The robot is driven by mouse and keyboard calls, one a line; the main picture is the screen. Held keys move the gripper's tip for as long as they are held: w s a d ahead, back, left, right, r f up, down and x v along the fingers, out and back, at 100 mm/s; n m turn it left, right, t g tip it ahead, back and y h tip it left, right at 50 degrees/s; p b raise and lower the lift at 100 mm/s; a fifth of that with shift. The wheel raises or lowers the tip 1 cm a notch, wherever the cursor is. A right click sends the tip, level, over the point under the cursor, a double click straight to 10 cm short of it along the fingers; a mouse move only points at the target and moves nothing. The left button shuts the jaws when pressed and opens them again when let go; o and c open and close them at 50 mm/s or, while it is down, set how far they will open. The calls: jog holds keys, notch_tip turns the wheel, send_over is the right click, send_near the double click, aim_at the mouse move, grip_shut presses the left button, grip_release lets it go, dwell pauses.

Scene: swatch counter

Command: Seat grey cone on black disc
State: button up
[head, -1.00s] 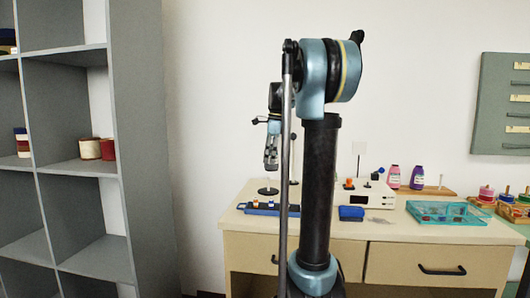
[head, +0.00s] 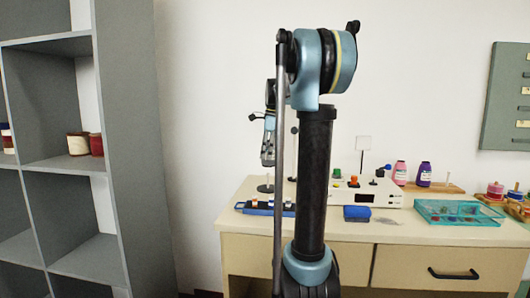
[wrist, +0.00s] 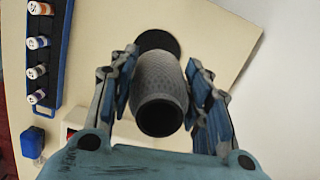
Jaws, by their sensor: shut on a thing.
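The grey cone (wrist: 162,85) has a dimpled surface and a dark open end facing the wrist camera. My gripper (wrist: 162,75) is shut on it, with a finger on each side. The black disc (wrist: 157,42) lies on the counter beyond the cone in the wrist view, partly hidden behind it. In the head view my gripper (head: 268,158) hangs above the left part of the counter, and the black disc (head: 265,188) shows below it. The gap between cone and disc is hard to judge. The cone is too small to make out clearly in the head view.
A blue rack (wrist: 50,55) with several labelled vials lies left of the disc in the wrist view. A blue block (head: 357,213), a white box (head: 345,195), two bottles and a teal tray (head: 460,221) stand further right on the counter (head: 400,232). Grey shelves (head: 130,150) stand at left.

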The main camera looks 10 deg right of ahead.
jog(key=shift+f, duration=4.8)
jog(key=o, duration=1.2)
notch_tip(320, 180, up, 12)
jog(key=d, duration=0.1)
jog(key=shift+d+f, duration=0.15)
jog(key=shift+d, duration=0.25)
jog(key=shift+s, duration=0.2)
